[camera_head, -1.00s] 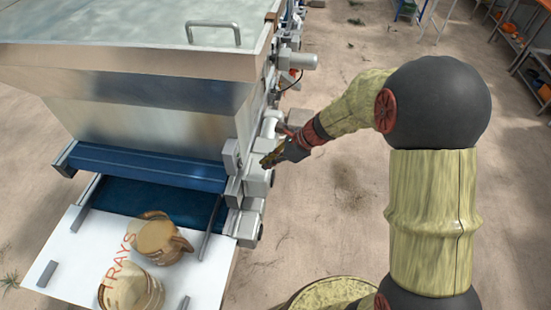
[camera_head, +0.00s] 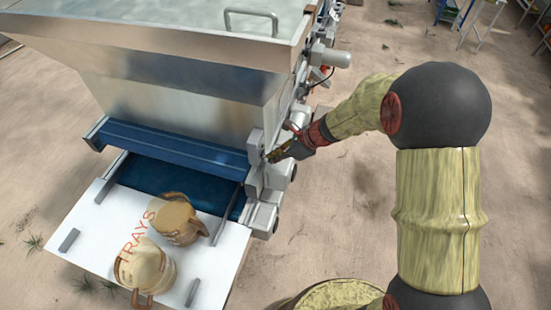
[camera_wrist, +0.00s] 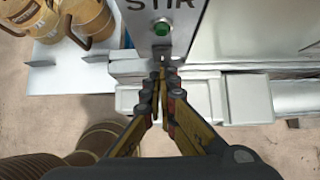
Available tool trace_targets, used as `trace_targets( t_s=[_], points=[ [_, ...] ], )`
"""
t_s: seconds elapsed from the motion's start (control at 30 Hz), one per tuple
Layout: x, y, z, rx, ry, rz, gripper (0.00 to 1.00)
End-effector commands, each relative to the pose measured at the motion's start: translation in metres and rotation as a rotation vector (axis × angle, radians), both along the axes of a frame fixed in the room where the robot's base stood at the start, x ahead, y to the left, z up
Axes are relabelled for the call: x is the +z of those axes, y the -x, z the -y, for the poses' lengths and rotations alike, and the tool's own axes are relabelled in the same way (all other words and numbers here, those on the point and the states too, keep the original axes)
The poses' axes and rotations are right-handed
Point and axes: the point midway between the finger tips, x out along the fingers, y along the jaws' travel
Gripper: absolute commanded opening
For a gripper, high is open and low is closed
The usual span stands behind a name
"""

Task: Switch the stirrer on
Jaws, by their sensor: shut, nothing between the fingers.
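The stirrer panel, a grey plate marked STIR (camera_wrist: 185,38), is at the top of the wrist view. A round green button (camera_wrist: 161,28) sits on it below the lettering. A small part below the button is partly hidden behind my fingertips. My gripper (camera_wrist: 163,75) is shut and empty, its tips just below the button in the picture. I cannot tell whether they touch the panel. In the head view my gripper (camera_head: 269,157) is beside the grey box (camera_head: 255,142) on the right side of the seeder; the button does not show there.
The seeder's metal hopper (camera_head: 165,90) rises to the left, with a blue bar (camera_head: 170,150) below it. Two brown jugs (camera_head: 178,222) (camera_head: 145,267) stand on the white TRAYS board (camera_head: 95,250). A motor (camera_head: 335,57) juts out farther back.

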Motion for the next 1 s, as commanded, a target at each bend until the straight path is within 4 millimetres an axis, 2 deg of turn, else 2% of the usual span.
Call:
trace_targets(
  t_s=[0.27,1.0],
  points=[
    [-0.011,-0.0014,-0.0044,-0.002,-0.083,0.027,0.0],
    [-0.0081,-0.0027,-0.009,0.001,-0.119,0.043,0.0]
  ],
)
